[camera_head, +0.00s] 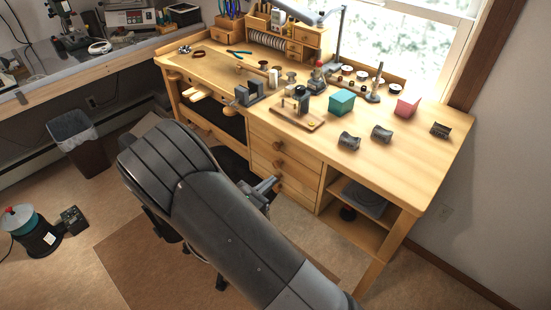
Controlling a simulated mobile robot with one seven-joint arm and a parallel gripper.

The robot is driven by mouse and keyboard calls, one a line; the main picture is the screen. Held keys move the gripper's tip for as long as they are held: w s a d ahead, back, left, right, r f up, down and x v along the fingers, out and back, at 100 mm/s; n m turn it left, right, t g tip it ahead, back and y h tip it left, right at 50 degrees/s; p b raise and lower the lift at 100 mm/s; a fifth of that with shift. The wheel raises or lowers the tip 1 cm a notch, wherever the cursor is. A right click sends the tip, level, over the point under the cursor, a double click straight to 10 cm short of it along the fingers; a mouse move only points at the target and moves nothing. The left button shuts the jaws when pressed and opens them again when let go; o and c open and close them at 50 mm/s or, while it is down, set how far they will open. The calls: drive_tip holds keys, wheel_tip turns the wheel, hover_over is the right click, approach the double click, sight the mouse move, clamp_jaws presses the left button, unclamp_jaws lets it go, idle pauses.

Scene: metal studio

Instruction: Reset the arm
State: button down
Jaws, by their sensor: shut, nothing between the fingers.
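My arm shows large and dark grey in the head camera view, rising from the bottom edge and bending at the upper left over the floor. My gripper (272,183) shows just past the right side of the arm, in front of the workbench drawers. Its fingers are small in the picture. It is shut and empty. Part of the wrist is hidden behind my arm.
A wooden workbench (420,170) carries a teal cube (341,102), a pink cube (407,106), and several small metal tools.

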drive_tip(key=s+d+r+m+g+y, duration=0.3)
drive_tip(key=s+d+r+m+g, duration=0.75)
drive_tip(key=d+m, duration=0.45)
drive_tip(key=s+r+m+t+y, duration=0.3)
drive_tip(key=s+r+m+y, duration=0.6)
drive_tip(key=s+r+m, duration=0.3)
drive_tip(key=shift+s+a+r+y, duration=0.3)
drive_tip(key=shift+s+r+y, duration=0.1)
drive_tip(key=shift+s+r, duration=0.5)
